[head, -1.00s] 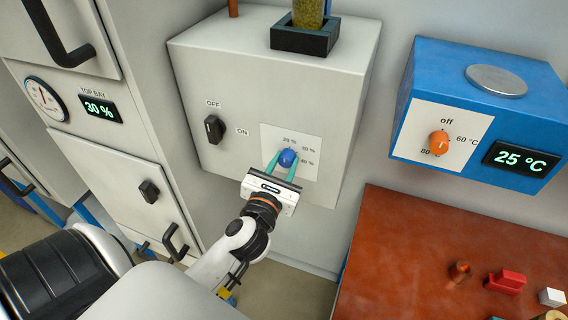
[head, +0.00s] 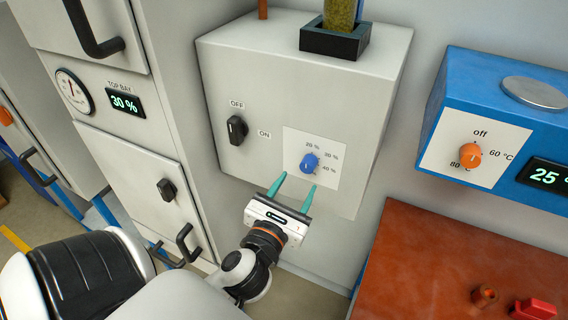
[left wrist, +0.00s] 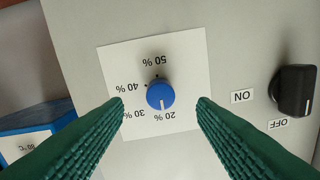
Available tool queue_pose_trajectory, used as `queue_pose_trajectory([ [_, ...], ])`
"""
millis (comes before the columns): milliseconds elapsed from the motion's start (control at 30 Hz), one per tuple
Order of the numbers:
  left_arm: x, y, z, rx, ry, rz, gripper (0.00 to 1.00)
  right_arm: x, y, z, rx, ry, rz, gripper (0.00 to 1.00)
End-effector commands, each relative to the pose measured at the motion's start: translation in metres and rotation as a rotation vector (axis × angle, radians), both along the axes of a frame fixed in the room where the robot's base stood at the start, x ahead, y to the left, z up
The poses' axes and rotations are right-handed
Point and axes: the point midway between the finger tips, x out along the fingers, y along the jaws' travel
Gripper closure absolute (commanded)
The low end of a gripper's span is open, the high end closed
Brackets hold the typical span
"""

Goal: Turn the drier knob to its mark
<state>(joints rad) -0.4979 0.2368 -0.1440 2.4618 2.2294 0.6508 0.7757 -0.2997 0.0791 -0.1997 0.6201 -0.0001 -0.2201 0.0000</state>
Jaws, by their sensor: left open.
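The blue knob (head: 309,162) sits on a white percent dial plate (head: 330,150) on the front of a light grey box. In the left wrist view the knob (left wrist: 160,95) appears upside down, and its white line points down, close to the 20 % label. My left gripper (head: 296,184) is open, with its two green fingers just below and in front of the knob, apart from it. In the left wrist view the fingers stand to either side of the knob with nothing between them. My right gripper is not in view.
A black OFF/ON switch (head: 236,129) is left of the dial. A blue heater box (head: 490,105) with an orange knob (head: 470,155) stands at right, above a red-brown table (head: 430,265) with small parts. A cabinet (head: 125,165) with handles and a 30 % display is at left.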

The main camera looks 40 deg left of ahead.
Motion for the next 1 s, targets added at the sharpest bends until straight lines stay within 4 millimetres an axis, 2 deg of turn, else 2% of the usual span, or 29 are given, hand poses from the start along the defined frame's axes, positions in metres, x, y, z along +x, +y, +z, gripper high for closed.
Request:
queue_pose_trajectory([
  [33, -0.012, -0.003, -0.002, -0.004, 0.006, 0.001, 0.48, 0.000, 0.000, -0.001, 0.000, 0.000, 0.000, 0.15],
  [133, -0.030, -0.008, -0.001, -0.004, 0.006, 0.002, 0.48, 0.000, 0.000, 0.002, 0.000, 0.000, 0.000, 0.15],
  [367, -0.053, -0.013, 0.001, -0.002, 0.001, 0.004, 0.48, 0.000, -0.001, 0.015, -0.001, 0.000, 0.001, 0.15],
  [1000, -0.058, -0.016, 0.000, 0.000, 0.000, 0.000, 0.48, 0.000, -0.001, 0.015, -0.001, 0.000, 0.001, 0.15],
])
